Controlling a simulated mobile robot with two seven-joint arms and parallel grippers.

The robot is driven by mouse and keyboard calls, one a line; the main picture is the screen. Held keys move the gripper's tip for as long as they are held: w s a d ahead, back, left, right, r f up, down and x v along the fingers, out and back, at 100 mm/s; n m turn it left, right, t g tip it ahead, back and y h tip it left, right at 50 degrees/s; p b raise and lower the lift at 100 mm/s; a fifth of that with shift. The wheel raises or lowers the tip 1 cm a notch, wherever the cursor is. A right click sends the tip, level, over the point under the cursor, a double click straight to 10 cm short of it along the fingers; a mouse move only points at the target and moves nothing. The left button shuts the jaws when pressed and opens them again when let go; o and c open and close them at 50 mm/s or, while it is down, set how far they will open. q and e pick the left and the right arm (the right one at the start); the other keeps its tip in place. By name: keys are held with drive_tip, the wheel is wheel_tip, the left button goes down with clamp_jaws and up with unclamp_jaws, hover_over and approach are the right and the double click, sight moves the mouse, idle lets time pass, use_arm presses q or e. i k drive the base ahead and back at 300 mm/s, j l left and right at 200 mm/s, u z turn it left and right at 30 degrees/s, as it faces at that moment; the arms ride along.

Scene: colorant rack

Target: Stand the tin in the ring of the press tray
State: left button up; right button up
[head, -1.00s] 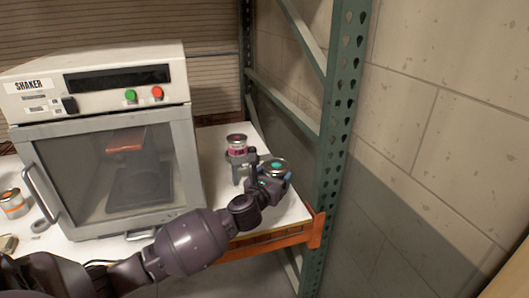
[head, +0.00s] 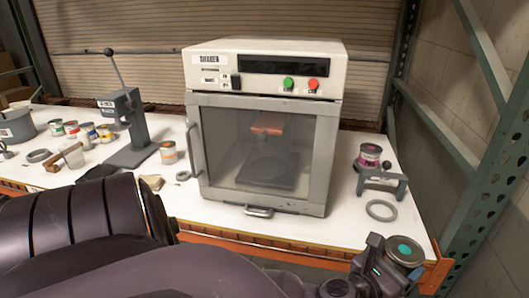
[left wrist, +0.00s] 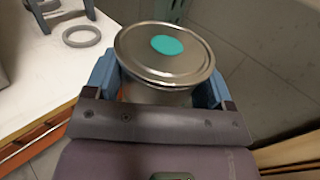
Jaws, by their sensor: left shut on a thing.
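A metal tin (head: 404,251) with a teal dot on its lid is held in my left gripper (head: 388,256), at the lower right of the head view, by the table's front right corner. In the left wrist view the tin (left wrist: 165,52) sits upright between the blue fingers of the left gripper (left wrist: 160,82), beyond the table edge. The lever press (head: 124,115) stands far left on the table, with a flat grey base (head: 128,156). I cannot make out a ring on that base. My right gripper is not in view.
The shaker cabinet (head: 264,125) stands mid-table, its door shut. Right of it are a pink-labelled tin (head: 369,157) at a grey stand (head: 384,178) and a loose grey ring (head: 381,210). An orange-labelled tin (head: 168,152) stands left of it. A green rack post (head: 486,190) rises at right.

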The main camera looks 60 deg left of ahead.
sight(99, 173)
drive_tip(key=u, duration=1.6)
drive_tip(key=i+j, duration=0.1)
drive_tip(key=j, duration=0.25)
drive_tip(key=i+j, duration=0.1)
drive_tip(key=j, duration=0.25)
drive_tip(key=i+j, duration=0.1)
drive_tip(key=j, duration=0.3)
drive_tip(key=i+j+u, duration=0.1)
drive_tip(key=j, duration=0.25)
drive_tip(key=i+j, duration=0.15)
drive_tip(key=j, duration=0.2)
